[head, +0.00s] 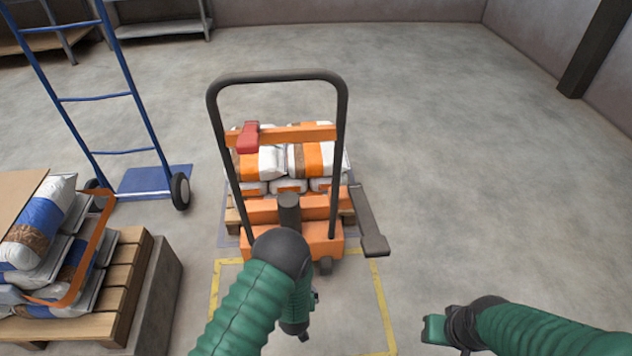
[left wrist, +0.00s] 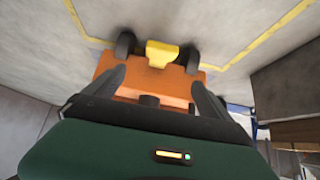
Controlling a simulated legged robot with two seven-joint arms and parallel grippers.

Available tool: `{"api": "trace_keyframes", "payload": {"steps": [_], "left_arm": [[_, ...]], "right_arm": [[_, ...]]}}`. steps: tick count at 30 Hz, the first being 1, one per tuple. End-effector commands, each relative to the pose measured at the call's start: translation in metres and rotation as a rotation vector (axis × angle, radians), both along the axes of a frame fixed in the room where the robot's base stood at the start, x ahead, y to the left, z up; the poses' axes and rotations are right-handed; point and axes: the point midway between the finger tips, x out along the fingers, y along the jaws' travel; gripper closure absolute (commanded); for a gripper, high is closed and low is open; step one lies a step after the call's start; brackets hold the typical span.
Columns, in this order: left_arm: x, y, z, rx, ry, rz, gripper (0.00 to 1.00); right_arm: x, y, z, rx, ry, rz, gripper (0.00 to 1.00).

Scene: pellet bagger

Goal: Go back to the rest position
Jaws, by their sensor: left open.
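My left arm comes in from the bottom in the head view. It bends at a dark elbow, and its gripper (head: 302,334) hangs low in front of the orange pallet jack (head: 262,241). In the left wrist view the two dark fingers of the left gripper (left wrist: 158,80) are spread apart with nothing held between them. The orange jack body (left wrist: 150,85) shows beyond them. My right gripper (head: 436,329) is at the lower right, above bare floor. Its fingers are not clear. The jack's black loop handle (head: 343,112) stands upright, with a red lever (head: 248,137) on the orange crossbar.
White and orange bags (head: 312,158) are stacked on a pallet behind the jack's handle. At left are a blue hand truck (head: 98,98) and a wooden pallet (head: 128,270) with blue and white bags. Yellow floor lines (head: 385,310) lie in front. The floor at right is clear.

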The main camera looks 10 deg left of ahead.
Motion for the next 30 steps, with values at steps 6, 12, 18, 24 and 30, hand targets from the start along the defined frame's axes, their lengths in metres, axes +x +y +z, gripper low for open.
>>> {"api": "trace_keyframes", "payload": {"steps": [6, 12, 18, 24, 30], "left_arm": [[0.009, -0.007, 0.066, -0.067, 0.067, -0.043, 0.05], [-0.034, -0.001, 0.176, -0.125, 0.228, -0.155, 0.05], [-0.098, 0.018, 0.239, -0.110, 0.347, -0.229, 0.05], [-0.163, 0.039, 0.277, -0.068, 0.446, -0.271, 0.05], [-0.169, 0.040, 0.348, -0.064, 0.464, -0.276, 0.05]], "right_arm": [[0.000, 0.000, 0.001, 0.000, 0.000, 0.000, 0.64], [0.000, 0.000, 0.000, 0.000, 0.000, 0.000, 0.64], [0.000, 0.000, 0.000, 0.000, 0.000, 0.000, 0.64], [0.000, 0.000, 0.000, 0.000, 0.000, 0.000, 0.64], [0.001, 0.000, 0.071, 0.000, -0.002, 0.000, 0.64]]}}
